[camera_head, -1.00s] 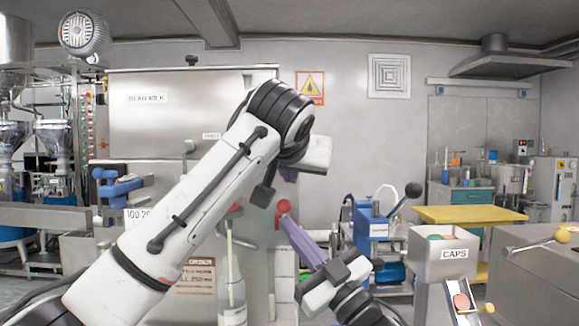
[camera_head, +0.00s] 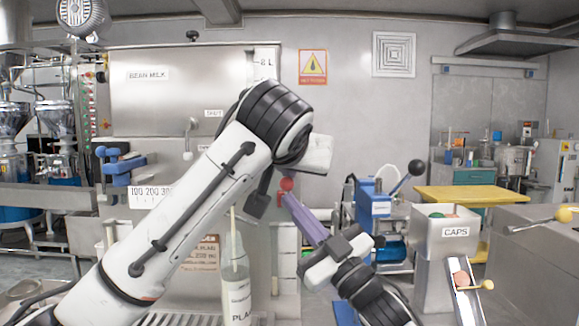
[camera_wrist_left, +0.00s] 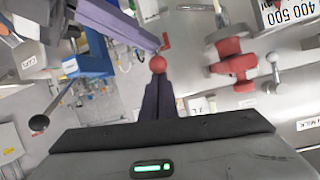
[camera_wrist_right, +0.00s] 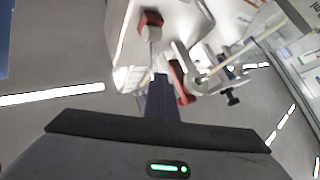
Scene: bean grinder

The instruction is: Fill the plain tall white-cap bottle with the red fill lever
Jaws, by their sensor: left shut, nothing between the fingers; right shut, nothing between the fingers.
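The tall clear bottle (camera_head: 236,290), with a white label reading PLAIN, stands upright in front of the machine, partly behind my left arm. The red ball of the fill lever (camera_head: 287,184) shows just right of my left wrist. My right gripper (camera_head: 289,199) is shut and empty, its purple fingertips just below the red ball. My left gripper's fingertips are hidden behind its wrist in the head view. In the left wrist view my left gripper (camera_wrist_left: 158,84) is shut and empty, its tips right at the red ball (camera_wrist_left: 158,63). I cannot tell whether either gripper touches it.
The bean milk tank (camera_head: 165,90) stands behind my left arm. A blue press (camera_head: 372,205) stands right of centre. The caps bin (camera_head: 425,240) with its chute (camera_head: 467,303) is at right. A yellow table (camera_head: 470,195) is behind it.

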